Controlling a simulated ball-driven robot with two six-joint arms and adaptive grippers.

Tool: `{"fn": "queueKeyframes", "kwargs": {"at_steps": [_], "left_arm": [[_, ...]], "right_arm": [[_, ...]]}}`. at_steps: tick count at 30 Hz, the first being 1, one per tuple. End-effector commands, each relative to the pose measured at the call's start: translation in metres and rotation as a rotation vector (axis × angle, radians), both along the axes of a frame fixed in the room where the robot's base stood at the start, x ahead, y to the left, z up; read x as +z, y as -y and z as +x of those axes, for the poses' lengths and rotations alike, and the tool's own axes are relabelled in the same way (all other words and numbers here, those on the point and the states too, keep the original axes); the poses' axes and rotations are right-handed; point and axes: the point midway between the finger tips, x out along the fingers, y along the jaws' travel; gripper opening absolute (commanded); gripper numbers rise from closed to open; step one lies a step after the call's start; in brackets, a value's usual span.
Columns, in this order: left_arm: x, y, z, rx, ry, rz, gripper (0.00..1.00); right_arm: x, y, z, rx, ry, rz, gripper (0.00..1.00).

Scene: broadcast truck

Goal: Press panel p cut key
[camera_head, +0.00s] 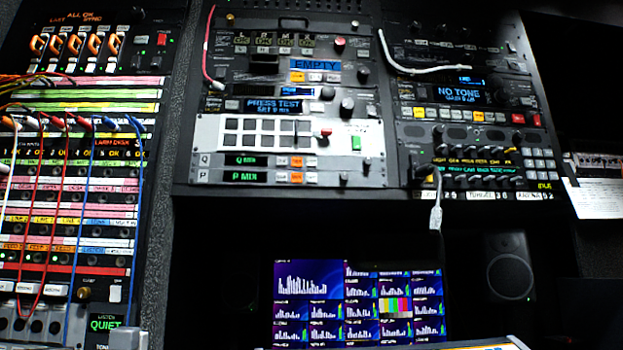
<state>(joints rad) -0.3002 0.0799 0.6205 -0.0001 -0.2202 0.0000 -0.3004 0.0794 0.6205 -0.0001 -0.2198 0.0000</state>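Panel P (222,176) is the lowest strip of the middle rack, marked with a P at its left end. To the right of the display is a short row of small keys (297,177), one lit orange and the others pale. The key lettering is too small to read, so I cannot tell which one is the cut key. A similar panel Q (222,160) sits directly above, with its own display and key row. Neither of my grippers can be made out in this view.
A patch bay (70,190) with coloured cables fills the left. The right rack (465,100) has a hanging pale cable plug (436,215). Below are a multi-image monitor (358,305) and a dark speaker (510,268). The space before panel P looks clear.

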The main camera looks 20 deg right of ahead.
Motion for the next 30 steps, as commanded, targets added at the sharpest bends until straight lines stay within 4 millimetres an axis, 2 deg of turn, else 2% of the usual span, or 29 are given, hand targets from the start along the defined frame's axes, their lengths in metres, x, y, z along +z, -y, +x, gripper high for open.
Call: {"fn": "queueKeyframes", "kwargs": {"at_steps": [1, 5, 30], "left_arm": [[0.0, 0.0, 0.0, 0.0, 0.0, 0.0, 0.4], [0.0, 0.0, 0.0, 0.0, 0.0, 0.0, 0.4], [0.0, 0.0001, -0.0001, 0.0, 0.0, 0.0, 0.4]], "right_arm": [[0.0, 0.0, -0.0001, 0.0, 0.0, 0.0, 0.15], [0.0, 0.0, -0.0001, 0.0, 0.0, 0.0, 0.0], [0.0, 0.0001, -0.0003, 0.0, -0.001, 0.0, 0.0]]}}
